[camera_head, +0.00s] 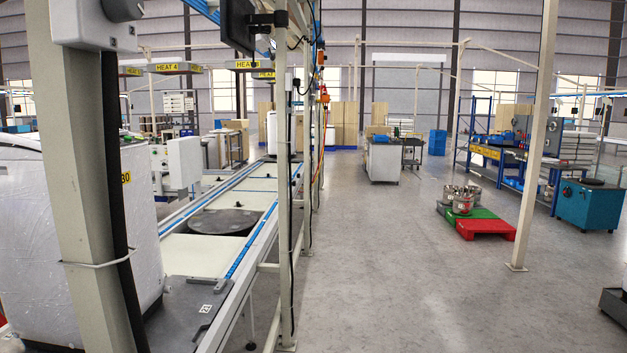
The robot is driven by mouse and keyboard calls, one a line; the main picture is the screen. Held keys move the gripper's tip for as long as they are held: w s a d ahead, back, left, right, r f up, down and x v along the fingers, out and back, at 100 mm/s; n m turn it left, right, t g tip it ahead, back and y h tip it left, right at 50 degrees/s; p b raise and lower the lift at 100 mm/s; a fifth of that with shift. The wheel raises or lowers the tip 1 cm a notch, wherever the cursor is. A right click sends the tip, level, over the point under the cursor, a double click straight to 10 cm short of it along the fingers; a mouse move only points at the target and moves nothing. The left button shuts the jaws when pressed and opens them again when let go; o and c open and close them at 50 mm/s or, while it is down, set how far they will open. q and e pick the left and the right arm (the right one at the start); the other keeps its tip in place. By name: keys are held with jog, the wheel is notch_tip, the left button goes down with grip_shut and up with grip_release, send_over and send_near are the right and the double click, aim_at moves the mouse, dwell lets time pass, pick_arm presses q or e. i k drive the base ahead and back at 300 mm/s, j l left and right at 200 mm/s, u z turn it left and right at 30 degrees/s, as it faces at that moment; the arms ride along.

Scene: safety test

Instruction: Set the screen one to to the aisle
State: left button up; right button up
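A dark screen (238,26) hangs at the top of the view, on a bracket (268,19) fixed to the frame above the conveyor line. It is tilted, its upper part is cut off by the picture edge, and I cannot tell whether its front or back faces me. The aisle (385,250) is the open grey floor to the right of the line. Neither of my grippers is in view.
A thick beige post (75,180) stands close at left before a white wrapped unit (35,230). The conveyor (215,250) runs away from me. A red pallet (487,228), a slim post (533,150) and a teal cabinet (590,205) stand right. The middle floor is clear.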

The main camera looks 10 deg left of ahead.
aim_at(238, 18)
jog(key=i+l, duration=0.35)
jog(key=i, duration=0.2)
jog(key=i+l, duration=0.35)
jog(key=i, duration=0.2)
jog(key=i+l+u, duration=0.1)
jog(key=i+l, duration=0.25)
jog(key=i, duration=0.2)
jog(key=i+u, duration=0.15)
jog(key=i, duration=0.55)
jog(key=i+u, duration=0.15)
jog(key=i, duration=0.6)
jog(key=i+l+u, duration=0.1)
jog(key=i+l, duration=0.15)
jog(key=i, duration=0.45)
